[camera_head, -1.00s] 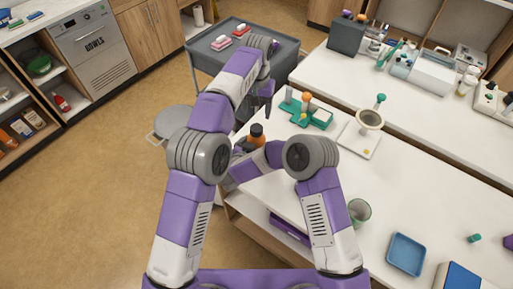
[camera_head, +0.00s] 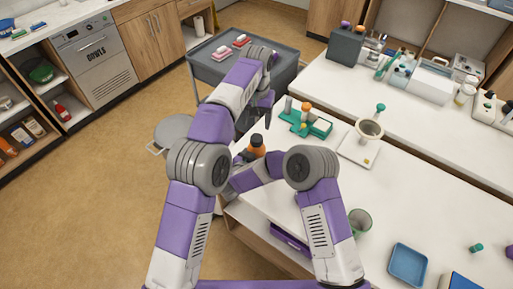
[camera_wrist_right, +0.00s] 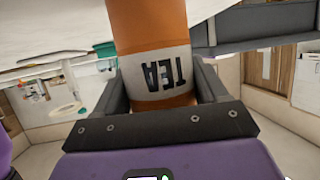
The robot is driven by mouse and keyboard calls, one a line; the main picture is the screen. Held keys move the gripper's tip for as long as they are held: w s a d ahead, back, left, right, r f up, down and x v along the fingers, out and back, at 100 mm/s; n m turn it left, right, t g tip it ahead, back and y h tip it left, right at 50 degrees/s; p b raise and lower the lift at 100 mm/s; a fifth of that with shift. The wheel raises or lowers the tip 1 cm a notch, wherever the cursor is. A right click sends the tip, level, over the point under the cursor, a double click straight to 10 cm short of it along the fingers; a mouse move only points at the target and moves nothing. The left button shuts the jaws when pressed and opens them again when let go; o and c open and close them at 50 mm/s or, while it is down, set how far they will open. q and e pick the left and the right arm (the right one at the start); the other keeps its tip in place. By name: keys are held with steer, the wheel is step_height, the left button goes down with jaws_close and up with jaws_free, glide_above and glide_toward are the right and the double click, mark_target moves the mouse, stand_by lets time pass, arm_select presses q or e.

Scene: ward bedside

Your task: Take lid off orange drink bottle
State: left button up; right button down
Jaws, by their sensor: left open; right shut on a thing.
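The orange drink bottle (camera_head: 257,151) has a dark lid (camera_head: 257,140) on top. In the right wrist view it is an orange cylinder (camera_wrist_right: 150,30) with a pale label reading TEA; its lid is outside that view. My right gripper (camera_wrist_right: 160,95) is shut on the bottle body, with its dark fingers on either side. In the head view my right arm's links partly hide the bottle and this gripper. My left gripper (camera_head: 264,112) is open and empty, pointing down above and slightly beyond the bottle's lid.
A grey cart (camera_head: 286,75) stands behind my left arm. The white table (camera_head: 310,165) holds a teal rack (camera_head: 318,128), a scale with a bowl (camera_head: 357,150), a green cup (camera_head: 360,220) and a blue tray (camera_head: 408,263). The table surface between them is clear.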

mark_target(256, 138)
arm_select(q)
steer(key=m, duration=0.3)
steer(key=shift+m, duration=0.4)
steer(key=m, duration=0.3)
steer(key=shift+m, duration=0.4)
steer(key=m, duration=0.3)
steer(key=shift+m, duration=0.4)
steer(key=m, duration=0.3)
steer(key=shift+m, duration=0.4)
steer(key=m, duration=0.3)
steer(key=shift+m, duration=0.3)
steer(key=m, duration=0.7)
steer(key=shift+m, duration=0.3)
steer(key=m, duration=0.4)
steer(key=shift+f+m, duration=0.35)
steer(key=shift+m, duration=0.05)
step_height(256, 138, down, 7)
steer(key=shift+f, duration=0.15)
steer(key=shift+c, duration=0.5)
